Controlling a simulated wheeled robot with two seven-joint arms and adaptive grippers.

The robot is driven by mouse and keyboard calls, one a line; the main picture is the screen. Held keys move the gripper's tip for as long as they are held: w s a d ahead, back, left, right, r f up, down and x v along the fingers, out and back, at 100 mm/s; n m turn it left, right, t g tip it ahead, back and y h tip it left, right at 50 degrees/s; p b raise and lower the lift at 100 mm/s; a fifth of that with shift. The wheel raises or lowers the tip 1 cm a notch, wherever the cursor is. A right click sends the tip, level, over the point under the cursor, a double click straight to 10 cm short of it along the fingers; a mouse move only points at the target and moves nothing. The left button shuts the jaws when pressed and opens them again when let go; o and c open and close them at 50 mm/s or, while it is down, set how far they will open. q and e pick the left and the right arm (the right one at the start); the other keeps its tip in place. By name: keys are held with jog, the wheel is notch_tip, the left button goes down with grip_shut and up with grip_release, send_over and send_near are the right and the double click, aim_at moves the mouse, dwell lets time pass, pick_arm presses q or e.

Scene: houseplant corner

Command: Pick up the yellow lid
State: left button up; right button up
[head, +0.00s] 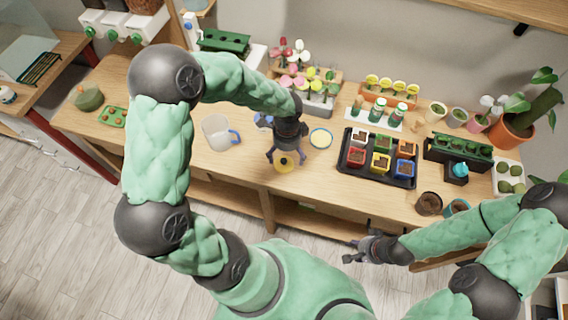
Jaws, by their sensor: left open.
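The yellow lid (284,163) is a small round piece with a knob, near the front edge of the wooden table in the head view. My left gripper (286,157) points down over it with its fingers open, one on each side of the lid as seen from here. Whether the fingers touch the lid I cannot tell. My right gripper (348,251) is in front of the table's edge, away from the lid, its fingers apart and empty.
A clear pitcher with a blue handle (219,134) stands left of my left gripper. A pale yellow dish with a blue rim (320,138) lies to its right. A black tray (352,172) with several coloured pots is further right. Flowers (292,80) stand behind.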

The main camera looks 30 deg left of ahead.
aim_at(284, 160)
pick_arm(q)
jog(key=shift+s+a+f, duration=0.1)
jog(key=shift+s+f, duration=0.1)
jog(key=shift+f, duration=0.25)
notch_tip(284, 160, down, 4)
jog(key=shift+s+a+f+b, duration=0.1)
jog(key=shift+s+a+b, duration=0.05)
jog(key=shift+b, duration=0.55)
jog(key=c, duration=1)
